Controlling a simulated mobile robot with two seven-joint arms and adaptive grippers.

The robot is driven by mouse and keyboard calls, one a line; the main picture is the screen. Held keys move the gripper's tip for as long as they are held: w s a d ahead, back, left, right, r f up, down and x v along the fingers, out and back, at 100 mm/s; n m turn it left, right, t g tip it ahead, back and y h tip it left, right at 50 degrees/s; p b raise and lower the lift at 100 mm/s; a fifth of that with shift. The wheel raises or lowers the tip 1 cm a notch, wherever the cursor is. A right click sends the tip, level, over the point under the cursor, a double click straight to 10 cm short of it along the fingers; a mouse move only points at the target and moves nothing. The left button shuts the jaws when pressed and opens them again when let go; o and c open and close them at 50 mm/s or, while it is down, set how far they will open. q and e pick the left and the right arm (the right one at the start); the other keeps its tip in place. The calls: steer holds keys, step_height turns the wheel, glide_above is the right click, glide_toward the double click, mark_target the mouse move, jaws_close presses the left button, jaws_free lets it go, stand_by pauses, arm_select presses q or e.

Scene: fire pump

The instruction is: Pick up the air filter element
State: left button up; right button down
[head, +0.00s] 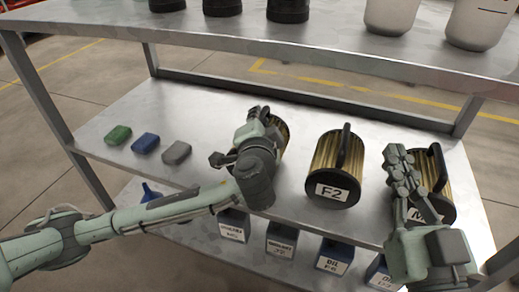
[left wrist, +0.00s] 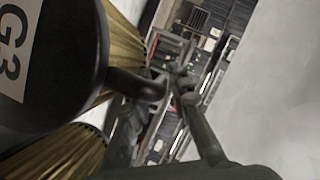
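Three ribbed brass air filter elements with black end caps and handles lie on the middle metal shelf. The left one (head: 284,130) is mostly hidden behind my left gripper (head: 240,135). The middle one, labelled F2 (head: 322,155), is unobstructed. The right one (head: 436,170) is partly covered by my right gripper (head: 398,158). In the left wrist view a filter labelled G3 (left wrist: 60,60) is very close at the left. Its black handle (left wrist: 138,84) reaches toward my left gripper's dark fingers (left wrist: 180,85). Whether they touch it, and whether either gripper is open, is unclear.
Green (head: 118,135), blue (head: 145,143) and grey (head: 177,152) small blocks lie left on the same shelf. Shelf room is free behind the blocks.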

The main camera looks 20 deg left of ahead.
arm_select(q)
steer(key=shift+c, duration=0.5)
jaws_close()
steer(key=shift+r, duration=0.15)
